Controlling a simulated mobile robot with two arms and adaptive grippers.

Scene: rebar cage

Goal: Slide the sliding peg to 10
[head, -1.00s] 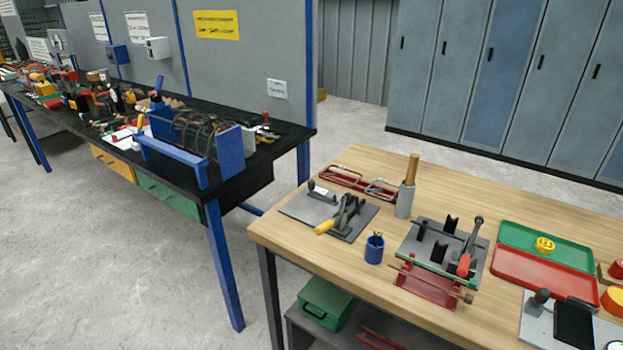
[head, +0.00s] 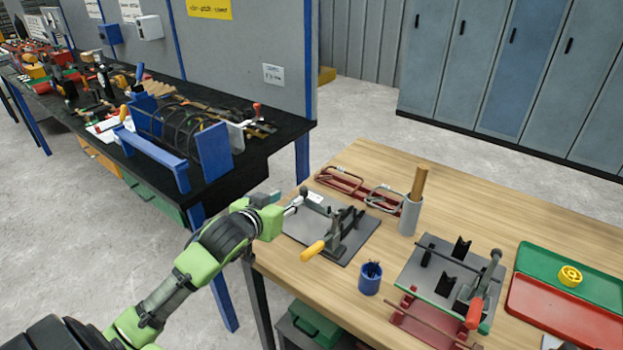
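I cannot pick out with certainty which part is the sliding peg, and no number 10 can be read. A grey plate fixture with a red stand (head: 425,318), a thin rod and a red-handled lever (head: 474,312) is at the right of the wooden table. A second grey plate (head: 353,249) with a dark clamp and yellow handle (head: 313,250) lies left of it. My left gripper (head: 299,202) is over the wooden table's left edge, by the second plate's left corner. Its fingers are too small to read, and contact is unclear. My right gripper is out of view.
A blue cup (head: 370,279) and a grey cylinder with a wooden handle (head: 411,214) stand between the plates. Green (head: 600,285) and red (head: 560,318) trays are at the right. A black bench (head: 240,172) with a blue-ended cage stands behind my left arm.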

